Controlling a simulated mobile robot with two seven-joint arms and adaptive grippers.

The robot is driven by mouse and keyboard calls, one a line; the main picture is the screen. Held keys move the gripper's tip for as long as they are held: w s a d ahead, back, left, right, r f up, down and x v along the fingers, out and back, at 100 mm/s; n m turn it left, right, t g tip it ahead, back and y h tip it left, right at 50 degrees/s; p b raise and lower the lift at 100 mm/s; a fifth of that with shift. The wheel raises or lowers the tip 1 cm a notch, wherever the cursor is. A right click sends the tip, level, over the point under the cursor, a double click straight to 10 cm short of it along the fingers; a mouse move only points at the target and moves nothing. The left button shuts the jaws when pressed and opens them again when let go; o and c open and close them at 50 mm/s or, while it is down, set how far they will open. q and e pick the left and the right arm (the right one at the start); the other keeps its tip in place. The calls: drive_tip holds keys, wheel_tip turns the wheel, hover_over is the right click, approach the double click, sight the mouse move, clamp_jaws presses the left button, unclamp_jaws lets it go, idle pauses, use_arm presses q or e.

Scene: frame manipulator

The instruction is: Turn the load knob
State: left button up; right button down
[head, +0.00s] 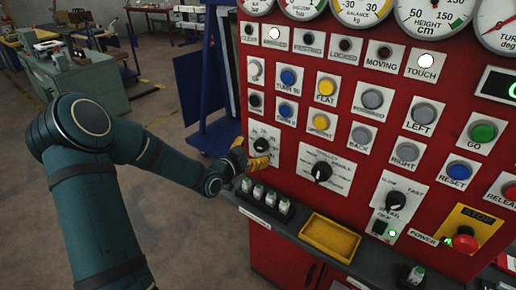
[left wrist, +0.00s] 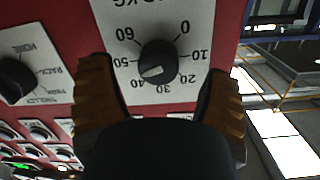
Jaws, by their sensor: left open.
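The load knob is a black round knob (head: 261,145) on a white plate at the lower left of the red panel. In the left wrist view the knob (left wrist: 158,62) appears upside down with a scale from 0 to 60, and its white mark points roughly between 40 and 50. My left gripper (head: 248,155) has yellow-orange fingers and is at this plate. In the left wrist view the open fingers (left wrist: 157,75) stand on either side of the knob, with gaps to it. Contact is not visible. My right gripper is not in view.
Another selector knob (head: 321,172) is to the right, and a speed knob (head: 396,201) is further right. Below is a ledge with a yellow tray (head: 330,237) and several small bottles (head: 265,200). A red stop button (head: 465,240) is at the lower right.

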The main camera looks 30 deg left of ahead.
use_arm(q)
drive_tip(key=s+a, duration=0.1)
drive_tip(key=s, duration=0.8)
drive_tip(key=shift+r, duration=0.4)
